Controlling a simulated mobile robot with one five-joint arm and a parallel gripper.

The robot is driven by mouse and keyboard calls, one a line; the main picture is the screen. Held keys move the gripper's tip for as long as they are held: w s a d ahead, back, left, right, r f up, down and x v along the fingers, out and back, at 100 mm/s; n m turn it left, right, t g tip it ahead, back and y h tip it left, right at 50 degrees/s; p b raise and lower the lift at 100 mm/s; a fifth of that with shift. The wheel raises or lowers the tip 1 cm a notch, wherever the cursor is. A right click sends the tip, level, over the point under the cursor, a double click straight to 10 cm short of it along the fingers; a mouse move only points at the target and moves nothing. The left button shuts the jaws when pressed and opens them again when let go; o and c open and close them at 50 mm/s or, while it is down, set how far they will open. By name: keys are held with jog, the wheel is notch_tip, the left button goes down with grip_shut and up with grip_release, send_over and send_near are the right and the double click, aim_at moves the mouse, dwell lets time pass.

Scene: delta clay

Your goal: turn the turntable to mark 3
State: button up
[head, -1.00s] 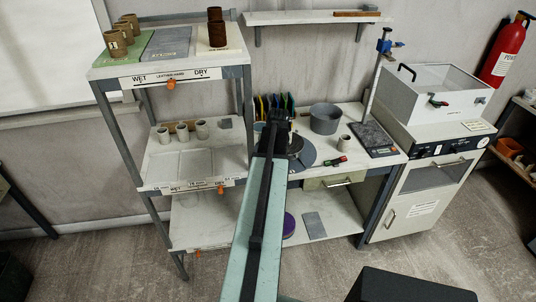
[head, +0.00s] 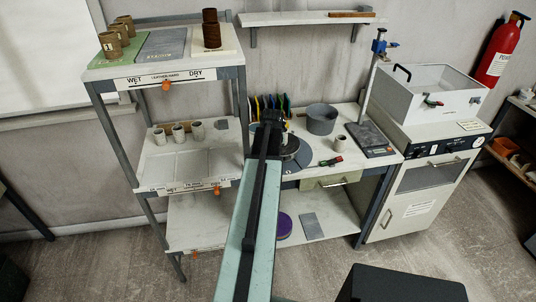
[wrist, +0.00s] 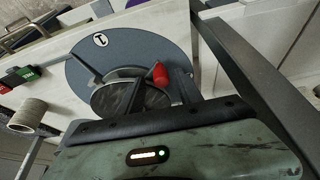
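The turntable is a round blue-grey disc (wrist: 160,45) in the wrist view, with a white label reading 1 (wrist: 100,40) near its edge. A dark round wheel head (wrist: 128,97) sits at its middle, and a red knob (wrist: 160,74) stands beside it. In the head view the disc (head: 303,158) lies on the bench, partly hidden by my arm. My gripper (wrist: 132,75) is over the disc with its two fingers spread apart. The red knob is close to the right finger; I cannot tell whether they touch. My gripper (head: 271,118) is small and dark in the head view.
Coloured upright tools (head: 265,104) and a grey basin (head: 321,118) stand behind the turntable. A small cup (head: 340,144) and a red-and-green item (head: 331,161) lie to its right. A rack (head: 241,100) stands close on the left, a scale (head: 370,140) on the right.

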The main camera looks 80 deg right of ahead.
jog(key=shift+r, duration=0.1)
jog(key=shift+a+r+p, duration=0.1)
jog(key=shift+r+p, duration=0.2)
jog(key=shift+p, duration=0.1)
jog(key=p+v, duration=0.6)
jog(key=v, duration=0.1)
